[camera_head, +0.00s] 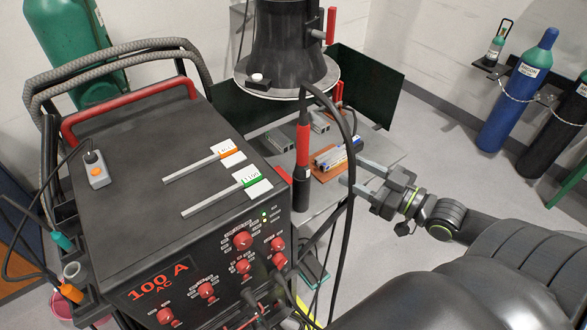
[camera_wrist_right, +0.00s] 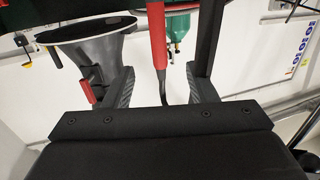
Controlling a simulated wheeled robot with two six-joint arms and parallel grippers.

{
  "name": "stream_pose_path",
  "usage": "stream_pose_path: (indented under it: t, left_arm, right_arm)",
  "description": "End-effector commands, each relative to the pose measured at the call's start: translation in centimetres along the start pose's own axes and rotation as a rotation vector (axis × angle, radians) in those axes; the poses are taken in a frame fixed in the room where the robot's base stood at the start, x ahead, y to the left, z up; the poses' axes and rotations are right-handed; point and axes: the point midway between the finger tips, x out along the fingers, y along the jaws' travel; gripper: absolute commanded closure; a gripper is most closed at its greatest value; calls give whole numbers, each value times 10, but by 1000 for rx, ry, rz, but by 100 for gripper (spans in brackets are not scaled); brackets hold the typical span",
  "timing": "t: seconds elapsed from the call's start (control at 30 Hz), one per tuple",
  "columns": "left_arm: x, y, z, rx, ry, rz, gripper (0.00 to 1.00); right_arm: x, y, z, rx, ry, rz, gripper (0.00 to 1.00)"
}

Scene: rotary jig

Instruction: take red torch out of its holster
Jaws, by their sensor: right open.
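The red torch (camera_head: 303,142) stands upright beside the right side of the welding machine, with a black cable coming from its top. Its lower end is in a dark cylindrical holster (camera_head: 301,184). My right gripper (camera_head: 354,173) is open and empty to the right of the torch, its fingers pointing left toward it, with a visible gap. In the right wrist view the torch's red handle (camera_wrist_right: 157,35) shows between the two spread fingers (camera_wrist_right: 163,85); whether it is inside their reach cannot be told there. My left gripper is not in view.
The welding machine (camera_head: 160,180) fills the left, with two labelled bars on top. A black cable (camera_head: 350,150) hangs between torch and gripper. A round black pedestal (camera_head: 287,45) stands behind. An orange block (camera_head: 328,168) lies on the table behind the torch. Gas cylinders (camera_head: 518,90) stand at the right wall.

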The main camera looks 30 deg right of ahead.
Motion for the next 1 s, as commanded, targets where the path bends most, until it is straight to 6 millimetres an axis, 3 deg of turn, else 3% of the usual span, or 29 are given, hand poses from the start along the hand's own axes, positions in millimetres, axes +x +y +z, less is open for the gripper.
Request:
stream_pose_path:
  t: [0.7,1.0]
  left_arm:
    - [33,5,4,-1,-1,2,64]
    - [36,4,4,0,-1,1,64]
  right_arm:
    - [97,-1,0,1,8,-3,48]
    - [121,-1,-1,1,3,-2,48]
